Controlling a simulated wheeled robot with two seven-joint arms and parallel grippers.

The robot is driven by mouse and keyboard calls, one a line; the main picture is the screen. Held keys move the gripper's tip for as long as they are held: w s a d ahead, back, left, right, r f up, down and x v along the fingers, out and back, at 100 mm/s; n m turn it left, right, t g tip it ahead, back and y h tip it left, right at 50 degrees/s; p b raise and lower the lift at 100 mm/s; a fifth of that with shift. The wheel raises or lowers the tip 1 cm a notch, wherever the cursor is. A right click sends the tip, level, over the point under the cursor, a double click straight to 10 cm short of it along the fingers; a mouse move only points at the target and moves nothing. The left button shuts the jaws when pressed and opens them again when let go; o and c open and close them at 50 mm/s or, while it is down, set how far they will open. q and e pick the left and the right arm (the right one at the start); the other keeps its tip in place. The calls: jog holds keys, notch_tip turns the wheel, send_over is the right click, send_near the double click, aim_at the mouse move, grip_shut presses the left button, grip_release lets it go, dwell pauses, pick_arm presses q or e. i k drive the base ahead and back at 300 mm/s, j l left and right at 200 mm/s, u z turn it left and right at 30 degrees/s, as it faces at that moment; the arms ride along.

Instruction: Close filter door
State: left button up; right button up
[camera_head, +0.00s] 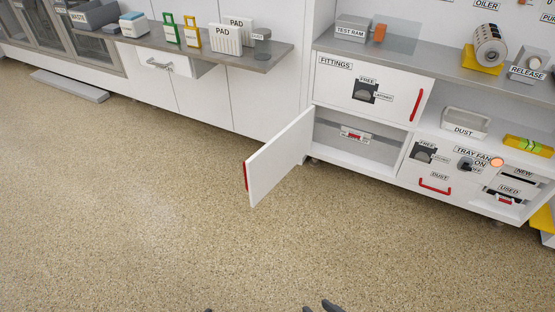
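A white door (278,158) with a red handle (246,176) on its outer edge stands wide open, swung out to the left over the floor. I take it to be the filter door. It is hinged at the left of an open compartment (375,150) below the FITTINGS front. A small item with a red and white label (356,134) shows inside the compartment. My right gripper (320,307) shows only as two dark fingertips at the bottom edge, apart and with nothing seen between them. It is well in front of the door. A tiny dark speck at the bottom edge may be my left gripper.
The FITTINGS front (370,88) with a red handle is shut above the compartment. A shelf (262,57) with pads is at the back left.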

aim_at(265, 169)
jog(key=z, duration=2)
jog(key=i+j, duration=0.1)
jog(key=j, duration=2.1)
jog(key=i+j, duration=0.15)
jog(key=j, duration=1)
jog(key=i+j, duration=0.1)
jog(key=j, duration=1)
jog(key=z, duration=0.05)
